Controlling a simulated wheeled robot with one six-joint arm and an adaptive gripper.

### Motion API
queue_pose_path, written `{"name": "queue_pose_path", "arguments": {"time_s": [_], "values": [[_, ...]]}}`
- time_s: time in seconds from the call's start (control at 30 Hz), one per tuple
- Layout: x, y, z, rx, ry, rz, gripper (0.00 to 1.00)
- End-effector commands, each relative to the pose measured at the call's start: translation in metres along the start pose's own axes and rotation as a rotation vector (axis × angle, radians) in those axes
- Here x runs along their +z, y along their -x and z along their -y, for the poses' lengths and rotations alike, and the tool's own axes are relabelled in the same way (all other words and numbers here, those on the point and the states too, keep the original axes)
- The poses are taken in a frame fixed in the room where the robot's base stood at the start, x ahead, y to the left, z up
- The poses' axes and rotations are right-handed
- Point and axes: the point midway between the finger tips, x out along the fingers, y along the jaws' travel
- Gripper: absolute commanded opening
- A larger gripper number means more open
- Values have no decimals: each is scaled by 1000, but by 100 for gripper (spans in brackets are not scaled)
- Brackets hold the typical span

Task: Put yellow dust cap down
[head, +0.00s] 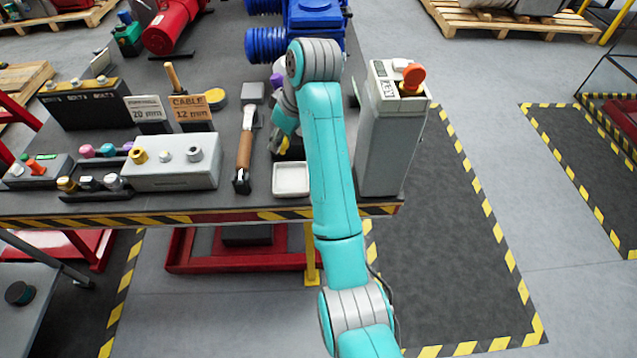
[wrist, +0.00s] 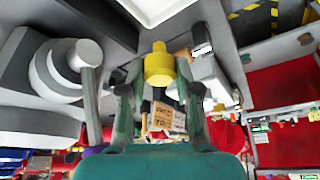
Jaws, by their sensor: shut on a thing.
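The yellow dust cap (wrist: 159,66) is between the two fingertips of my gripper (wrist: 158,82) in the wrist view. The fingers are shut on it from both sides. In the head view my gripper (head: 287,147) is over the dark bench top, behind the white tray and partly hidden by my arm. Only a small yellow patch of the cap shows there. I cannot tell from these views how far the cap is above the bench.
A shallow white tray (head: 291,192) lies at the bench's front edge. A wooden-handled hammer (head: 244,150) and a light grey box (head: 172,176) are left of it. A grey pedestal with an orange button (head: 413,77) stands right. The blue valve actuator (head: 312,18) is behind.

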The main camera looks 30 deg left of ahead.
Motion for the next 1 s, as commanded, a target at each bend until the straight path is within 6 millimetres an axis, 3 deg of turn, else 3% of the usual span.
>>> {"name": "queue_pose_path", "arguments": {"time_s": [0.17,0.43,0.83,1.0], "values": [[6,-8,1,0,-2,1,14],[23,-48,2,-2,-2,4,14],[40,-87,2,-3,-2,4,14],[41,-92,1,0,-1,1,14]]}}
